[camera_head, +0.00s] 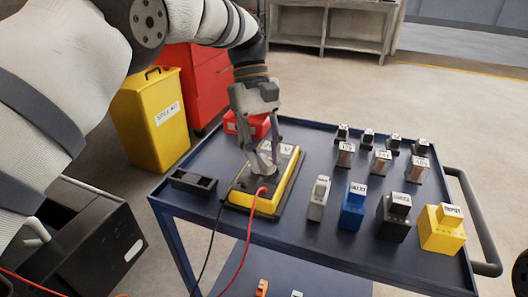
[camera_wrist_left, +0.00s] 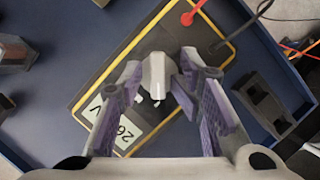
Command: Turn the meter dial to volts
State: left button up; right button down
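The meter (camera_head: 290,182), a yellow-edged black box, lies on the blue cart top; its black face (camera_wrist_left: 102,75) fills the middle of the left wrist view. Its pale display (camera_wrist_left: 122,122) shows an upside-down reading that looks like 26 V. The grey dial (camera_wrist_left: 157,72) has a small white mark on the side toward the display. My left gripper (camera_head: 266,162) is down at the meter. In the wrist view its fingertips (camera_wrist_left: 158,66) stand on either side of the dial, very close; contact is unclear. In the head view the gripper hides the dial. My right gripper is not in view.
Red and black leads (camera_head: 245,238) run from the meter over the cart's front edge. A black holder (camera_head: 194,182) stands left of it. Grey, blue, black and yellow blocks (camera_head: 352,208) stand at right, with smaller labelled parts behind. A red object (camera_head: 258,124) is behind the gripper.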

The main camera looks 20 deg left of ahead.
aim_at(264, 158)
pick_arm(q)
notch_tip(264, 158, up, 10)
dwell(0.4)
